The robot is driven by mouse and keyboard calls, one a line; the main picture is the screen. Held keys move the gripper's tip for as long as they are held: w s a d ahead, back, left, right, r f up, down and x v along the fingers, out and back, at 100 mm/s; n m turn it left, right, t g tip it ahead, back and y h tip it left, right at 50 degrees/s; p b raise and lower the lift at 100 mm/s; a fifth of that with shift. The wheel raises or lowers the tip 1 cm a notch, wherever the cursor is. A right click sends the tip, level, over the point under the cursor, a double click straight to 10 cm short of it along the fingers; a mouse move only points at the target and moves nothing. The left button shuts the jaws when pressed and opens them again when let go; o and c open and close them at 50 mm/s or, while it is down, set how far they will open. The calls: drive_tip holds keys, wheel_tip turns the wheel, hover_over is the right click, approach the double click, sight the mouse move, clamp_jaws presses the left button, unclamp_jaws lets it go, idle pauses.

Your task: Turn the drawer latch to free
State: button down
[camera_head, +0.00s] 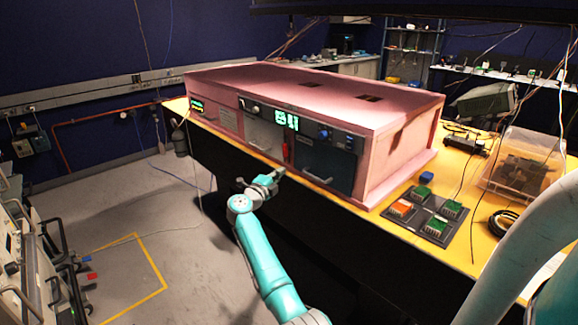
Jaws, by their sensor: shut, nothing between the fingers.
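The pink foam enclosure (400,160) stands on the yellow table, with drawer fronts along its face. My gripper (277,175) is shut and empty, in front of the enclosure just below the red piece in the picture. I cannot tell whether it touches anything.
A dark tray (434,229) with several green and orange boards lies right of the enclosure. A clear bin (526,165), a black cable coil (502,221) and a dark green case (482,102) are further right. The floor at left is mostly open.

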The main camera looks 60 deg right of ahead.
sight(294, 161)
drive_tip(key=shift+g+y, duration=0.3)
drive_tip(key=shift+y, duration=0.3)
drive_tip(key=d, duration=0.3)
drive_tip(key=d+f, duration=0.1)
drive_tip(key=d, duration=0.3)
drive_tip(key=d+f, duration=0.1)
drive_tip(key=d, duration=0.2)
drive_tip(key=shift+s+d+f, duration=0.15)
drive_tip(key=shift+s+d, duration=0.1)
drive_tip(key=shift+s, duration=0.1)
drive_tip(key=shift+w, duration=0.95)
drive_tip(key=shift+w+d+f, duration=0.1)
drive_tip(key=shift+w+d, duration=0.05)
drive_tip(key=shift+w, duration=0.3)
drive_tip(key=shift+w+d+f, duration=0.1)
drive_tip(key=shift+w, duration=0.4)
drive_tip(key=shift+w, duration=0.1)
